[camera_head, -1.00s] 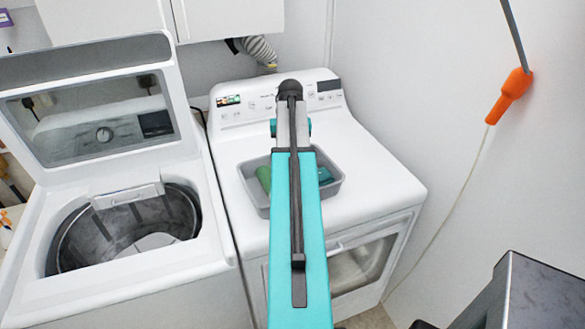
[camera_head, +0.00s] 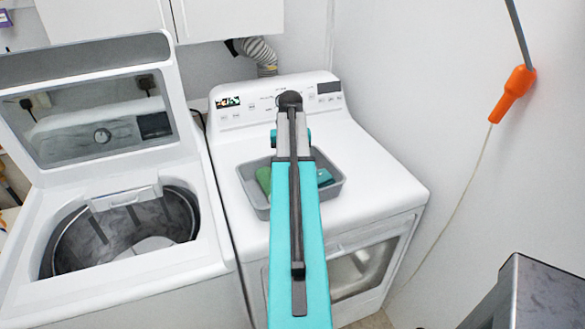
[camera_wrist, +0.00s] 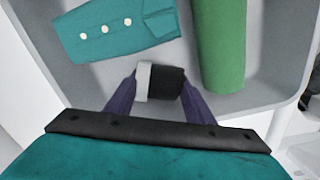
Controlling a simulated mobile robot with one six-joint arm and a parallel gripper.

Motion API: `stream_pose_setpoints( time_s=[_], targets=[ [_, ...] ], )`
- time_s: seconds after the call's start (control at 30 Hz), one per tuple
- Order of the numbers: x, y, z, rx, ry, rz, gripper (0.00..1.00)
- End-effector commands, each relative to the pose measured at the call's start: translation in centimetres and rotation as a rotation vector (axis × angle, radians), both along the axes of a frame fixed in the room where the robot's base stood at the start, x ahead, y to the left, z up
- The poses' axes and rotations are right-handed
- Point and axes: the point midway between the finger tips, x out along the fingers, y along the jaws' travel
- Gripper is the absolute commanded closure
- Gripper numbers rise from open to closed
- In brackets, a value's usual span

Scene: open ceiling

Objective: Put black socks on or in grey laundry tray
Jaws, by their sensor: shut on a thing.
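The grey laundry tray (camera_head: 258,211) sits on top of the white dryer, partly hidden behind my arm. The wrist view shows the tray's floor and rim (camera_wrist: 268,112) beneath my gripper. My gripper (camera_wrist: 159,88) is shut on the black socks (camera_wrist: 167,84), a small dark bundle with a pale grey band at its left. The socks show over the tray's inside, near the rim closest to the gripper. I cannot tell how high they are or whether they touch the tray. My arm hides the gripper and socks in the head view.
A teal folded garment with pale buttons (camera_wrist: 112,32) and a green rolled cloth (camera_wrist: 219,45) lie in the tray beside the socks. An open top-loading washer (camera_head: 125,235) stands left of the dryer (camera_head: 375,190). An orange-handled thing (camera_head: 512,93) is by the right wall.

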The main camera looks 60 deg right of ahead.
Motion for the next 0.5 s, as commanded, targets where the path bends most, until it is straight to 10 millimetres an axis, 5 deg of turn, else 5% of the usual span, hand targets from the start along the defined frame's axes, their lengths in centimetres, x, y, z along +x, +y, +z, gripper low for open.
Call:
stream_pose_setpoints(
  time_s=[0.3,0.33,0.4,0.5],
  targets=[
    [-0.01,-0.01,-0.31,0.0,0.0,0.0,0.76],
    [0.0,-0.01,-0.27,0.0,0.0,0.0,0.47],
    [0.0,-0.01,-0.26,0.0,0.0,0.0,0.35],
    [-0.02,-0.01,-0.26,0.0,0.0,0.0,0.33]
  ],
)
